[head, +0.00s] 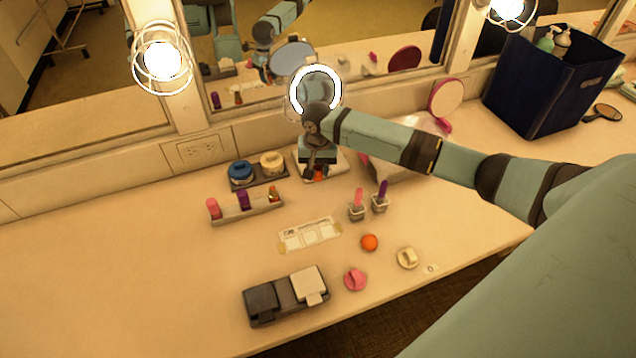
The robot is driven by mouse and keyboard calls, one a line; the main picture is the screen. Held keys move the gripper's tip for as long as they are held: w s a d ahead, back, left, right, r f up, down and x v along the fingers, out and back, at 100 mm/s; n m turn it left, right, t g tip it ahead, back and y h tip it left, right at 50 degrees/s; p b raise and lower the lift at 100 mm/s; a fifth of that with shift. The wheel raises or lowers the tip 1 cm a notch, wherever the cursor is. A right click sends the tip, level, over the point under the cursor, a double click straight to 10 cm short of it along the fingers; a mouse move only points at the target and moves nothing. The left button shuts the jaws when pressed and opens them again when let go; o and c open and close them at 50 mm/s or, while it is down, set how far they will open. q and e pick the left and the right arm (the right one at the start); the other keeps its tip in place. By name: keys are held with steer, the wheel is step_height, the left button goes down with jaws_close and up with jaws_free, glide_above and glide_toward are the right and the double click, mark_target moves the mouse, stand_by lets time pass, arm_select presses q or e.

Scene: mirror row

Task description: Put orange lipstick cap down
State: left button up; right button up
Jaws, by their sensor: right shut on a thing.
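My right gripper (317,172) reaches in from the right and points down at the back of the counter, in front of the ring-lit round mirror. It is shut on a small orange piece (321,174), which looks like the orange lipstick cap; the fingers hide part of it. It is low over a pale tray or base (340,165); I cannot tell whether it touches. A rack (247,210) to the left holds a pink, a purple and a small orange-brown piece. Pink (358,197) and purple (382,189) lipsticks stand in small clear holders. My left gripper is not in view.
A blue and a cream jar (271,163) stand on a dark tray left of the gripper. A paper card (310,234), orange ball (369,242), pink (355,279) and cream (407,258) round pieces and a dark box (262,301) lie in front. The left counter is clear.

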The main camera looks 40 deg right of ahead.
mark_target(318, 192)
step_height(318, 192, down, 6)
steer(key=shift+f, duration=0.15)
stand_by(0.3)
steer(key=shift+f, duration=0.1)
steer(key=o, duration=0.9)
step_height(318, 192, up, 12)
steer(key=shift+r, duration=0.2)
